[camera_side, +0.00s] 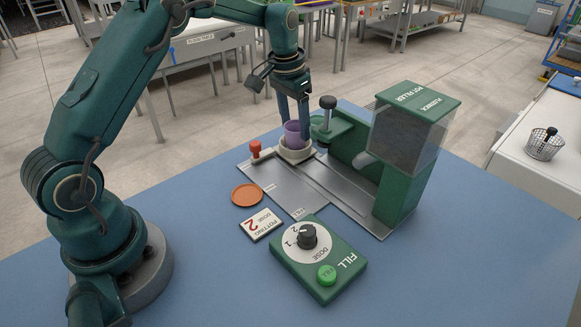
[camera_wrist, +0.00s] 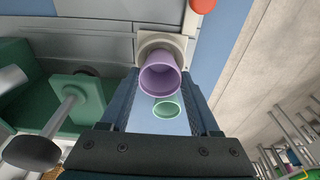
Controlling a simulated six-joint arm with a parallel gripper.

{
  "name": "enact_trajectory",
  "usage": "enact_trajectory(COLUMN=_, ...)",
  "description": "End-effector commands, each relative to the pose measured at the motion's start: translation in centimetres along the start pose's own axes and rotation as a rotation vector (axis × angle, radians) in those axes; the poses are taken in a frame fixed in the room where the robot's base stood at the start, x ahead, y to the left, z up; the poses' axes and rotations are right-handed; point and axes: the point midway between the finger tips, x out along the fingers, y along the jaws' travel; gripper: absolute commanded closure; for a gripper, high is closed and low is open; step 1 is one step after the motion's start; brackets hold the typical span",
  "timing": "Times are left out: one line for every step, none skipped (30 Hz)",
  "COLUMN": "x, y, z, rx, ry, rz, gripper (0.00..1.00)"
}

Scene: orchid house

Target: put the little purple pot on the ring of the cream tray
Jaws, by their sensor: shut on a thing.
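The little purple pot (camera_side: 293,131) is upright between the fingers of my gripper (camera_side: 292,122), over the cream tray (camera_side: 296,156) in the side view. In the wrist view the purple pot (camera_wrist: 160,82) shows its open mouth between my fingertips (camera_wrist: 162,74), and my gripper is shut on it. The cream tray (camera_wrist: 148,38) shows just beyond the pot. The pot covers the middle of the tray, so the ring is hidden. I cannot tell whether the pot's base touches the tray.
The green pot filler (camera_side: 400,150) stands right of the tray on a grey metal plate (camera_side: 290,190). A red knob (camera_side: 255,148) is close left of the tray. An orange saucer (camera_side: 247,195), a dose card (camera_side: 261,223) and a fill box (camera_side: 318,260) lie nearer. A pale green round shape (camera_wrist: 168,109) is unclear.

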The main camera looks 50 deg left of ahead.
Motion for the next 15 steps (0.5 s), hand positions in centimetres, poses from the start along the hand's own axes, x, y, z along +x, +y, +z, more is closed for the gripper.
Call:
enact_trajectory(x=0.59, y=0.00, z=0.16, rx=-0.001, ry=-0.003, rz=0.001, gripper=0.90)
enact_trajectory(x=0.78, y=-0.02, z=0.15, rx=-0.001, ry=-0.001, rz=0.000, gripper=0.90)
enact_trajectory(x=0.95, y=-0.02, z=0.18, rx=-0.001, ry=-0.001, rz=0.000, gripper=0.90)
enact_trajectory(x=1.01, y=-0.02, z=0.19, rx=-0.001, ry=0.000, rz=0.000, gripper=0.90)
enact_trajectory(x=1.02, y=-0.03, z=0.19, rx=-0.001, ry=0.000, rz=0.000, gripper=0.90)
enact_trajectory(x=1.01, y=-0.03, z=0.17, rx=-0.001, ry=0.001, rz=0.000, gripper=0.90)
enact_trajectory(x=0.99, y=-0.04, z=0.16, rx=0.000, ry=0.001, rz=0.000, gripper=0.90)
enact_trajectory(x=0.99, y=-0.04, z=0.16, rx=0.000, ry=0.001, rz=0.000, gripper=0.90)
enact_trajectory(x=0.98, y=-0.04, z=0.16, rx=0.000, ry=0.001, rz=0.000, gripper=0.90)
enact_trajectory(x=0.98, y=-0.04, z=0.16, rx=0.000, ry=0.001, rz=0.000, gripper=0.90)
enact_trajectory(x=1.00, y=-0.04, z=0.17, rx=0.000, ry=0.001, rz=0.000, gripper=0.90)
enact_trajectory(x=1.08, y=-0.04, z=0.19, rx=0.000, ry=0.000, rz=0.000, gripper=0.90)
enact_trajectory(x=1.17, y=-0.04, z=0.20, rx=0.000, ry=0.000, rz=0.000, gripper=0.90)
enact_trajectory(x=1.27, y=-0.04, z=0.22, rx=0.000, ry=0.000, rz=0.000, gripper=0.90)
enact_trajectory(x=1.34, y=-0.05, z=0.22, rx=0.000, ry=0.001, rz=0.000, gripper=0.34)
